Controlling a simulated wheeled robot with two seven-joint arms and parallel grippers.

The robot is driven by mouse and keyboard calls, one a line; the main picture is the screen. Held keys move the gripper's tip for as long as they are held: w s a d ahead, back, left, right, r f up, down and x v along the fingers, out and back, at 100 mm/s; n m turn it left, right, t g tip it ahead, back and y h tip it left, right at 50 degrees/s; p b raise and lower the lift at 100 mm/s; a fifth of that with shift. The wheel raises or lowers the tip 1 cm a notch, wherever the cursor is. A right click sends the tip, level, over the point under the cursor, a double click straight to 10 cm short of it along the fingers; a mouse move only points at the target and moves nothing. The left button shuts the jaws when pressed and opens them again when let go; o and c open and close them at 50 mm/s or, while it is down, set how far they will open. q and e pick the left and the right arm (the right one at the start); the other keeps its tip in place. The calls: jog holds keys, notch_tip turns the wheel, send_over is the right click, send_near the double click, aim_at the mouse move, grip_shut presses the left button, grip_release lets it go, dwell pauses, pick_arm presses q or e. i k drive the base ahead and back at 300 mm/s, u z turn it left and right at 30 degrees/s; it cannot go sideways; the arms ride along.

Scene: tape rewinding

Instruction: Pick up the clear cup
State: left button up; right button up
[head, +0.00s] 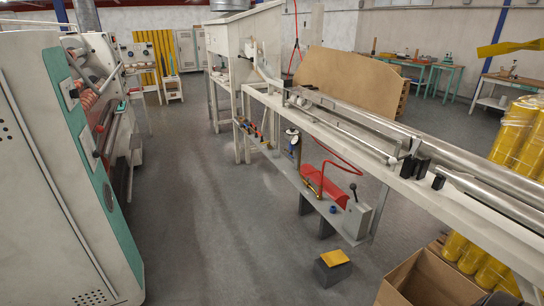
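I cannot make out a clear cup anywhere in the head view. Neither of my grippers can be seen in this view, so their state and what they may hold are hidden.
A large white and green machine (45,160) stands at the left. A long machine bench (330,128) with metal rollers runs along the right. A grey block with a yellow top (333,268) and an open cardboard box (425,280) are on the floor. The middle floor (200,200) is clear.

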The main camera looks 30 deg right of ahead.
aim_at(276, 153)
jog(key=u, duration=0.1)
jog(key=i, duration=1.5)
jog(key=z, duration=0.6)
jog(key=i, duration=1)
jog(key=z, duration=1.45)
jog(key=i, duration=0.65)
jog(key=z, duration=0.65)
